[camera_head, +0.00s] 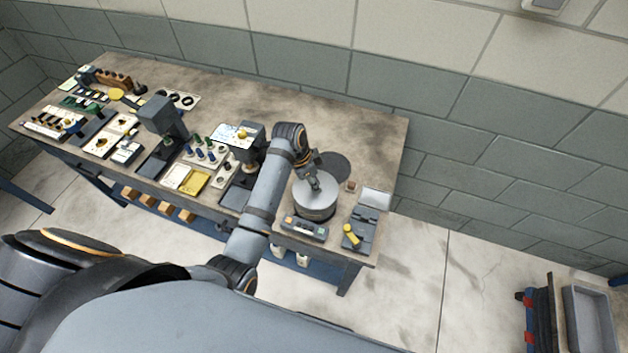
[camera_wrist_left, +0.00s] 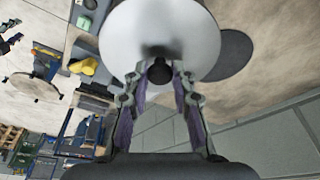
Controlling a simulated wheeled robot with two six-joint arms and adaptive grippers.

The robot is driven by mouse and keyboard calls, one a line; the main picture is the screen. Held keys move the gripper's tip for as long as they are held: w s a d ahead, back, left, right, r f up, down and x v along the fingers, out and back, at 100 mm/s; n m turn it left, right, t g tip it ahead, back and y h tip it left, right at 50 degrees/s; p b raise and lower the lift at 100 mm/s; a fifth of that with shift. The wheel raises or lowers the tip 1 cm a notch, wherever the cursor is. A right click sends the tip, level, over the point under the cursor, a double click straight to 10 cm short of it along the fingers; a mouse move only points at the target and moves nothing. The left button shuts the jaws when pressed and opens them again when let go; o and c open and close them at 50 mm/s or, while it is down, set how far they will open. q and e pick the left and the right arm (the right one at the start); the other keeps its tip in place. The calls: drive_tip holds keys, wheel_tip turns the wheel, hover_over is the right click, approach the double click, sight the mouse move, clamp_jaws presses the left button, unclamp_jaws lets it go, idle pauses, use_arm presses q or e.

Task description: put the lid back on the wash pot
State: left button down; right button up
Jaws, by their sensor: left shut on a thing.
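The lid (camera_head: 300,197) is a pale grey disc with a dark knob. In the left wrist view the lid (camera_wrist_left: 165,28) fills the top middle, its knob (camera_wrist_left: 160,72) between my fingers. My left gripper (camera_head: 314,182) is shut on the knob from above; it also shows in the left wrist view (camera_wrist_left: 160,80). The wash pot (camera_head: 315,214) is a grey round vessel directly under the lid. Whether the lid rests on its rim or hangs just above it I cannot tell. My right gripper is not in view.
A dark round disc (camera_head: 333,166) lies on the bench (camera_head: 370,135) behind the pot. A grey device with a yellow handle (camera_head: 351,236) and a small box with coloured buttons (camera_head: 304,228) stand close in front. Tools and trays crowd the bench's left; its back right is clear.

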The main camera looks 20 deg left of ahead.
use_arm(q)
drive_tip(key=c, duration=0.6)
unclamp_jaws()
drive_tip(key=shift+o, duration=0.2)
drive_tip(key=shift+r, duration=3.5)
clamp_jaws()
